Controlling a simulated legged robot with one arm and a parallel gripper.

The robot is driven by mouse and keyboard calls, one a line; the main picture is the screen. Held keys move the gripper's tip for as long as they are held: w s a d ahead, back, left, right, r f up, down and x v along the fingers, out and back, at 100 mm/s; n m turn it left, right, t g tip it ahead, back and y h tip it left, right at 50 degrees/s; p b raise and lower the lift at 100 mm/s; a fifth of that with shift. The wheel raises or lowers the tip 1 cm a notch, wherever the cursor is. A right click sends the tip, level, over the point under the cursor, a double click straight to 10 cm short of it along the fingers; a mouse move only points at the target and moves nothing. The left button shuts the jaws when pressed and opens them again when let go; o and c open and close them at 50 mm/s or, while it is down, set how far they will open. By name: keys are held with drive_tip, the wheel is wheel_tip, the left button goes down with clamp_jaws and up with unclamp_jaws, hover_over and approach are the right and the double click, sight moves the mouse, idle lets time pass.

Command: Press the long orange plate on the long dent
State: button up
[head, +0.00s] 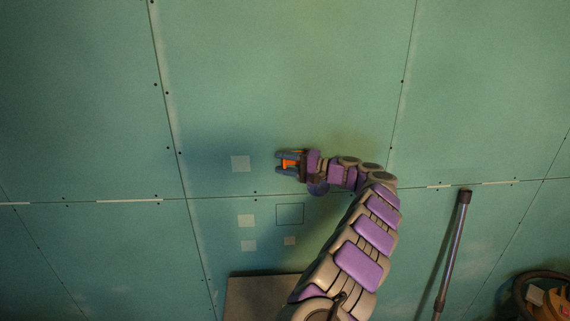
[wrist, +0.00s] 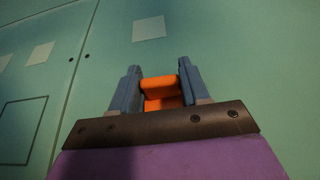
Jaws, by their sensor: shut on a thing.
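My gripper (head: 280,163) is in front of the green wall, with its fingers pointing left in the head view. It is shut on an orange piece (head: 290,164), which also shows between the two blue-grey fingers in the wrist view (wrist: 160,84). The fingers hide part of this piece, so its full length cannot be judged. A pale square patch (head: 240,163) lies on the wall to the left of the fingertips, apart from them; it appears ahead of them in the wrist view (wrist: 149,28). I cannot tell which mark is the long dent.
Below are smaller pale squares (head: 246,221) and a thin outlined rectangle (head: 290,214). White strips (head: 130,201) lie along the horizontal seam. A board (head: 255,295) stands low, a pole (head: 454,250) leans at right, and an orange machine (head: 550,298) is at lower right.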

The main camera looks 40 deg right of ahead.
drive_tip(key=o, duration=1.2)
drive_tip(key=shift+o, duration=0.2)
drive_tip(key=v, duration=1.7)
drive_tip(key=shift+d+f+p, duration=0.15)
drive_tip(key=shift+f+p, duration=0.1)
drive_tip(key=shift+p, duration=0.15)
